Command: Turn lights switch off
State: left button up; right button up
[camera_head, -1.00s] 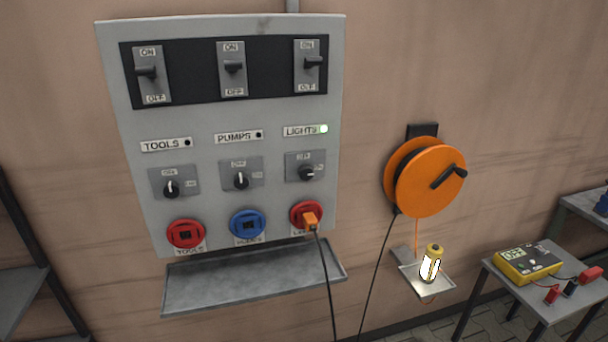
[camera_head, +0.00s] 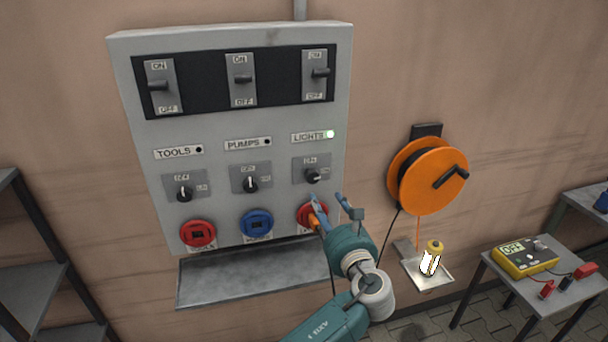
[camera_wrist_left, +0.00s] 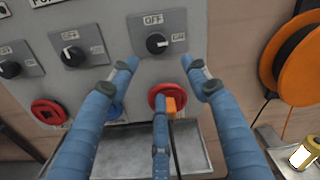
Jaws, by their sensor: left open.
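My left gripper (camera_head: 332,197) is open and empty, in front of the panel just below the knob. In the left wrist view its upper fingertips (camera_wrist_left: 160,62) lie on either side below the knob, apart from it. Its third finger overlaps the orange plug (camera_wrist_left: 176,105). My right gripper is not in view.
The panel (camera_head: 137,130) also carries tools and pumps knobs, upper levers and sockets. The orange plug sits in the red lights socket (camera_head: 306,214). A grey shelf (camera_head: 250,275) is below. An orange cable reel (camera_head: 428,178), a lit lamp (camera_head: 431,260) and a yellow meter (camera_head: 525,258) are right.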

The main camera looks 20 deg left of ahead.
aim_at(313, 179)
pick_arm(q)
jog(key=p+x, duration=0.1)
jog(key=x, duration=0.2)
jog(key=r+p+x, duration=0.1)
jog(key=x, duration=0.2)
jog(key=r+p+x, duration=0.1)
jog(key=x, duration=0.3)
jog(key=shift+s+a, duration=0.1)
jog(key=shift+a, duration=0.2)
jog(key=shift+w+a, duration=0.15)
jog(key=shift+w, duration=0.15)
jog(key=shift+c, duration=0.2)
jog(key=c, duration=1.1)
